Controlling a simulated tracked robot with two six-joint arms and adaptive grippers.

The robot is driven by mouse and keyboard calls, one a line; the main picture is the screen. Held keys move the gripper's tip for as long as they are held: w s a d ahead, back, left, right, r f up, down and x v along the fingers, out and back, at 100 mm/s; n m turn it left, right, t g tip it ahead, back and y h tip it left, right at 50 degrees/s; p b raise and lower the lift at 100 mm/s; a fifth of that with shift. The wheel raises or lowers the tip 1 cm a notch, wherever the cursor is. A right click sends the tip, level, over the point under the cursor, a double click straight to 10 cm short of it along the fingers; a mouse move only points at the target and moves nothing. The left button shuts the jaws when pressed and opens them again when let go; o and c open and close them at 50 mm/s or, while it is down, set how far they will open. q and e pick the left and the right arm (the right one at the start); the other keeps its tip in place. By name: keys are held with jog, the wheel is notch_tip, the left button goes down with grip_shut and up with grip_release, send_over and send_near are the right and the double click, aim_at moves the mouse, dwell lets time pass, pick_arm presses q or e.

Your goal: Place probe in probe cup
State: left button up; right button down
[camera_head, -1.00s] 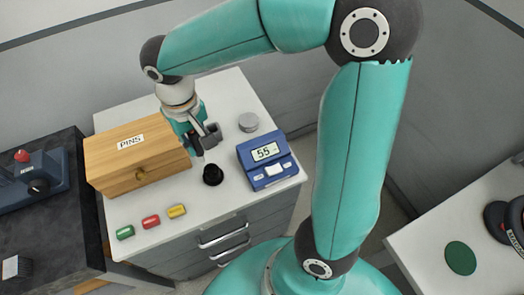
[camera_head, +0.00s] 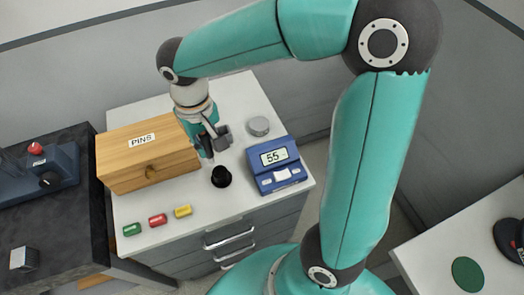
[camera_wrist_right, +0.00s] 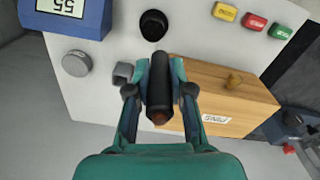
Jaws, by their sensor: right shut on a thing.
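The probe (camera_wrist_right: 159,88) is a dark cylinder between the fingers of my right gripper (camera_wrist_right: 160,80) in the right wrist view. In the head view my right gripper (camera_head: 208,146) is shut on it, beside the wooden box. The probe's lower tip is small and hard to make out there. The probe cup (camera_head: 221,177) is a small black round cup on the white tabletop, just in front of the gripper. It also shows in the right wrist view (camera_wrist_right: 153,25), beyond the probe's end and apart from it. My left gripper is not in view.
A wooden PINS box (camera_head: 150,160) stands left of the gripper. A blue meter reading 55 (camera_head: 277,165) stands right of the cup. A grey block (camera_wrist_right: 122,72) and a metal disc (camera_head: 259,126) are nearby. Green, red and yellow pieces (camera_head: 158,220) lie at the front.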

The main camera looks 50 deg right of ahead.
jog(key=shift+s+d+r+n, duration=0.1)
jog(key=shift+s+n, duration=0.2)
jog(key=shift+s, duration=0.05)
jog(key=w+d+r+b, duration=0.2)
jog(key=w+d+r, duration=0.7)
jog(key=d+r, duration=0.15)
send_over(225, 129)
jog(key=s+a, duration=0.1)
jog(key=a, duration=0.1)
notch_tip(225, 129, down, 16)
jog(key=shift+m, duration=0.4)
jog(key=f, duration=0.4)
jog(key=shift+d+f, duration=0.25)
jog(key=shift+f, duration=0.05)
jog(key=shift+w+f, duration=0.1)
jog(key=shift+f, duration=0.4)
